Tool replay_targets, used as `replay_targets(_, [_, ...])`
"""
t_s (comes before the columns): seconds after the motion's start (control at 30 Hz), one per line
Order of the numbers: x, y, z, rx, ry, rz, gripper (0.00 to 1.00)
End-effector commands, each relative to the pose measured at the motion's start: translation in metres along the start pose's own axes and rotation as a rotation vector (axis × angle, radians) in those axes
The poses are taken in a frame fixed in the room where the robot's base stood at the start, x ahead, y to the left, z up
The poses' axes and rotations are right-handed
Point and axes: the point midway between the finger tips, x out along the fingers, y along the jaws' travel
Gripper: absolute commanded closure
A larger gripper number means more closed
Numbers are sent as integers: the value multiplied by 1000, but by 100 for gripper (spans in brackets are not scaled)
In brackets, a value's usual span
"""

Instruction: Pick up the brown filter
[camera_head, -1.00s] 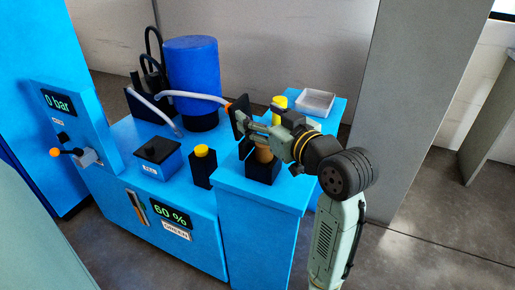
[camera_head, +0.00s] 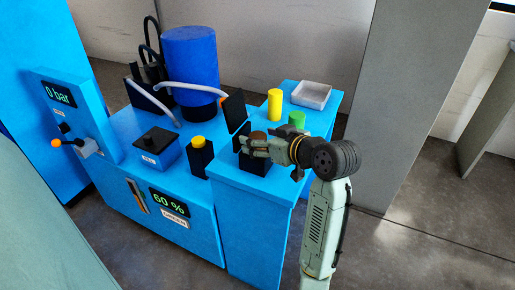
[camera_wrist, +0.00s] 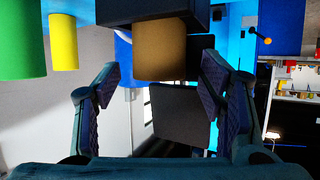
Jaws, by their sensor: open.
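The brown filter (camera_head: 258,136) is a short upright cylinder in a black holder (camera_head: 256,166) on the blue bench. In the head view my gripper partly covers it. In the wrist view the filter (camera_wrist: 168,50) appears between and just beyond my fingertips, with the dark holder (camera_wrist: 150,10) at its end; the picture seems upside down. My gripper (camera_head: 245,148) is roughly level at the filter's side. The wrist view shows my gripper (camera_wrist: 160,76) open, with a finger on each side and a gap beside the filter; contact cannot be made out.
A yellow cylinder (camera_head: 274,104) and a green cylinder (camera_head: 297,119) stand behind my wrist, near a white tray (camera_head: 311,95). A black upright plate (camera_head: 234,110) is close behind the gripper. A yellow-topped black block (camera_head: 198,155) stands to the left.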

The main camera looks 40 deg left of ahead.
Motion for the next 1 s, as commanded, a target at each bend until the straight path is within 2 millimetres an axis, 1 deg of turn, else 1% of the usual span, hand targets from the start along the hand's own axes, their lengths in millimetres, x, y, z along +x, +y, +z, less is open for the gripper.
replay_targets(0.03, [7,0,-1,2,-1,-2,36])
replay_targets(0.13, [15,0,-1,-1,0,0,36])
replay_targets(0.4, [17,0,0,-1,0,1,37])
replay_targets(1.0, [17,1,0,-1,1,2,77])
